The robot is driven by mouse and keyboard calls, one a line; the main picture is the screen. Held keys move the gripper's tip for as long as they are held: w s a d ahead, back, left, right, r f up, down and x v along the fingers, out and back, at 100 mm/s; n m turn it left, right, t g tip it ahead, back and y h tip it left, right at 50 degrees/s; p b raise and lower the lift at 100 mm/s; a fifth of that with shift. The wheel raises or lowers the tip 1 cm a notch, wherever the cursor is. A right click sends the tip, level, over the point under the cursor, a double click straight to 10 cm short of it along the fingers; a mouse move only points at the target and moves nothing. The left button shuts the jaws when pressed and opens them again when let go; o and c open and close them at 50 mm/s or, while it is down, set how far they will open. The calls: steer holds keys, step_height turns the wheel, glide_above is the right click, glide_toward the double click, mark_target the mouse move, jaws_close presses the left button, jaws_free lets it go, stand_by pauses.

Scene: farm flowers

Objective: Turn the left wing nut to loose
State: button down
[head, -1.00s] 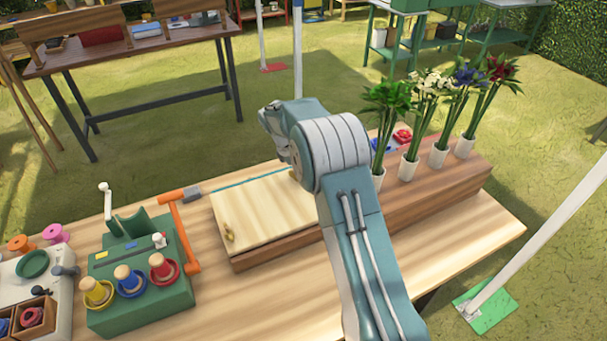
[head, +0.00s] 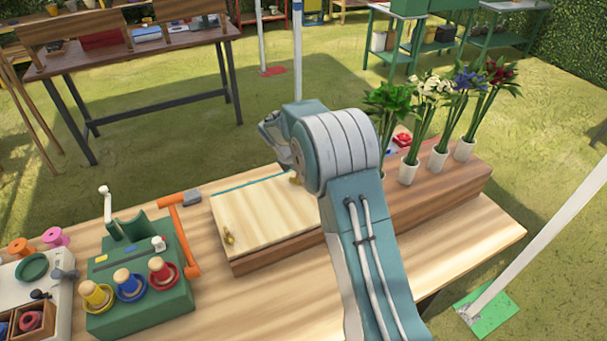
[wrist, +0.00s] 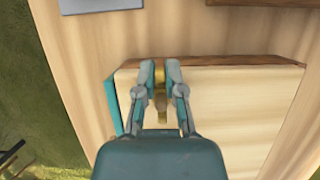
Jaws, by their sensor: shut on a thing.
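A pale wooden board (head: 262,213) lies on a brown base on the table. A small brass wing nut (head: 229,237) stands free at its near left end in the head view. A second brass piece (head: 296,179) shows beside my arm at the far right part of the board. In the wrist view my gripper (wrist: 159,72) is shut on a brass wing nut (wrist: 160,88) near the board's end and teal edge. The fingers cover much of this nut, so its wing angle is hard to tell.
Flowers in white cups (head: 438,158) stand in a row to the right. The table front (head: 290,305) is clear.

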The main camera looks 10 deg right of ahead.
mark_target(288, 185)
steer(key=shift+w, duration=0.15)
steer(key=c, duration=0.7)
jaws_free()
steer(key=shift+c, duration=0.2)
steer(key=v, duration=1.2)
steer(key=shift+a, duration=0.1)
